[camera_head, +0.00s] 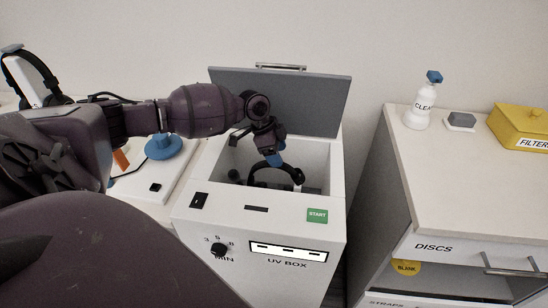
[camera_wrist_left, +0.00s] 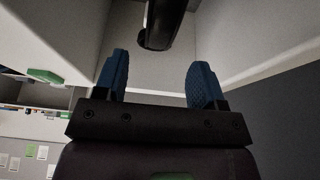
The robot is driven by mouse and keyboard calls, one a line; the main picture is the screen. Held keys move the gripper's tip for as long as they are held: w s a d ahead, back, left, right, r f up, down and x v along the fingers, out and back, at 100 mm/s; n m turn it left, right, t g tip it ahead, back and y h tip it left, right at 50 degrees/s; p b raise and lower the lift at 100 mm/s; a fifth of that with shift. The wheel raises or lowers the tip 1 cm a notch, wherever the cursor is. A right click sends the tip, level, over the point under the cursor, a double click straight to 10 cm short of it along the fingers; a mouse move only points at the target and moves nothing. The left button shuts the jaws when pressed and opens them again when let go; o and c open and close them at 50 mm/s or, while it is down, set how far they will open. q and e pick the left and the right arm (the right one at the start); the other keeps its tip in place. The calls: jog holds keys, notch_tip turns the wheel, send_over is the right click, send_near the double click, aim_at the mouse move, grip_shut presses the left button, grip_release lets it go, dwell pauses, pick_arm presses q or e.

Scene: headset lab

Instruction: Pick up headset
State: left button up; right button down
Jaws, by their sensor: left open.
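A dark headset (camera_head: 297,177) with a curved band is inside the open white UV box (camera_head: 190,218). My left gripper (camera_head: 274,160) reaches down into the box, with its blue fingertips just above or at the band. In the left wrist view my left gripper (camera_wrist_left: 158,75) is open, its two blue fingers apart with nothing between them. A dark part of the headset (camera_wrist_left: 160,25) shows beyond the fingertips, between their lines. The lower part of the headset is hidden by the box's front wall. My right gripper is not in view.
The box's grey lid (camera_head: 310,100) stands open behind my arm.

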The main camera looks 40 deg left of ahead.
aim_at(285, 166)
pick_arm(q)
jog(key=x, duration=0.4)
jog(key=b+x, duration=0.1)
jog(key=x, duration=0.1)
jog(key=shift+d+f, duration=0.15)
jog(key=shift+d, duration=0.3)
grip_shut()
